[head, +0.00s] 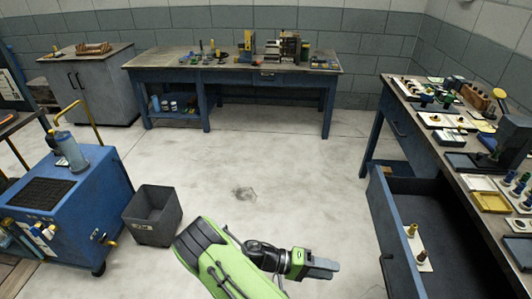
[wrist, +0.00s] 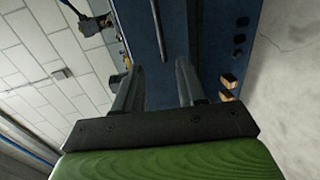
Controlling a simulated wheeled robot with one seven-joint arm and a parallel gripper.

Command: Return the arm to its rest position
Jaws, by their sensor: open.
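My gripper (head: 322,268) is at the end of my green arm, low in the middle of the head view, above the bare floor. It points right, toward the workbench with the open drawer, and is apart from it. In the wrist view my gripper (wrist: 160,85) shows two dark fingers standing apart with nothing between them. Beyond the fingers is a blue surface of furniture. The lower part of my arm is cut off by the bottom edge of the head view.
An open drawer (head: 428,205) juts from the right workbench (head: 456,172), with small brass parts inside. A blue cart (head: 85,205) and a grey bin (head: 153,215) stand at left. A blue table (head: 235,75) is at the back. The middle floor is clear.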

